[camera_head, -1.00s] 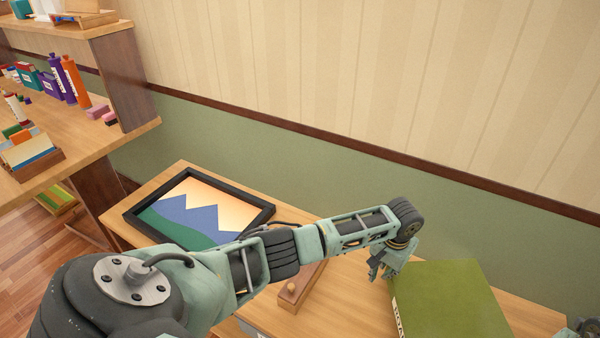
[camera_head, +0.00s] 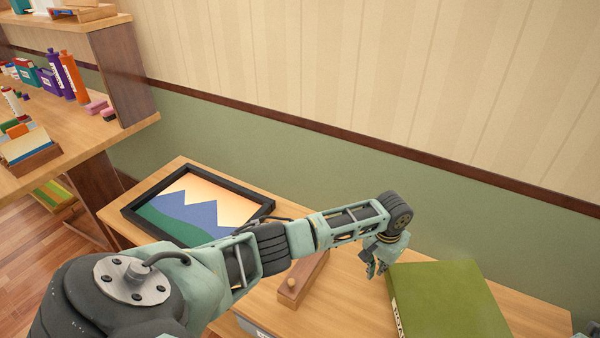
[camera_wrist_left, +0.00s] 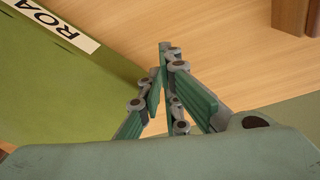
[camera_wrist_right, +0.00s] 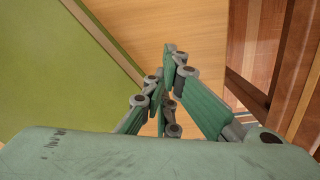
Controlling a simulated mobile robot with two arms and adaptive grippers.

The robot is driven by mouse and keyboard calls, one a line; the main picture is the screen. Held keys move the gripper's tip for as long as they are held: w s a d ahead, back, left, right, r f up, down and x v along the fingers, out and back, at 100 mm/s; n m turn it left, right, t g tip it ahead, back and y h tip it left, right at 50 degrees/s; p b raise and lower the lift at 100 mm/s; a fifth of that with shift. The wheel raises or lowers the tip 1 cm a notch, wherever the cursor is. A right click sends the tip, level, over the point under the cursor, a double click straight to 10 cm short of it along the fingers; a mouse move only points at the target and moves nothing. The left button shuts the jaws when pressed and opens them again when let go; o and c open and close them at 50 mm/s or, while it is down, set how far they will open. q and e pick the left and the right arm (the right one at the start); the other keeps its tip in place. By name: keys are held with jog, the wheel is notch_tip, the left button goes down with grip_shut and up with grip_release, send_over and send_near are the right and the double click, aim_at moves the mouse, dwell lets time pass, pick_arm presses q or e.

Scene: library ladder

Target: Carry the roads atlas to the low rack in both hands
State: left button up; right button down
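The roads atlas (camera_head: 445,303) is a large, thick green book lying flat on the wooden desk. Its white spine label, reading "ROA", shows in the left wrist view (camera_wrist_left: 60,30). My left gripper (camera_head: 375,268) is just left of the atlas's spine side, pointing down, apart from it. Its fingers converge in the left wrist view (camera_wrist_left: 165,65) with nothing between them. My right gripper (camera_wrist_right: 170,65) is beside another edge of the green cover (camera_wrist_right: 50,70), also with its fingers drawn together and empty. The low rack cannot be made out.
A framed mountain picture (camera_head: 200,208) lies on the desk (camera_head: 345,300) to the left. A wooden block with a knob (camera_head: 302,280) lies between it and the atlas. A shelf (camera_head: 85,135) with books and bottles stands at far left. The wall runs behind.

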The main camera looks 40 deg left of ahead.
pick_arm(q)
jog(key=o, duration=0.3)
jog(key=shift+s+a, duration=0.1)
jog(key=shift+a, duration=0.6)
pick_arm(e)
jog(key=shift+s+d, duration=0.15)
jog(key=shift+d, duration=0.6)
pick_arm(q)
jog(key=shift+o, duration=0.4)
jog(key=shift+a, duration=0.1)
pick_arm(e)
jog(key=c, duration=2.5)
grip_release()
jog(key=shift+f, duration=0.15)
jog(key=shift+c, duration=0.2)
jog(key=o, duration=0.6)
jog(key=shift+d, duration=0.15)
jog(key=shift+r, duration=0.2)
pick_arm(q)
notch_tip(320, 180, up, 12)
jog(key=shift+s, duration=0.4)
pick_arm(e)
notch_tip(320, 180, up, 12)
jog(key=shift+s+f, duration=0.25)
jog(key=shift+s, duration=0.2)
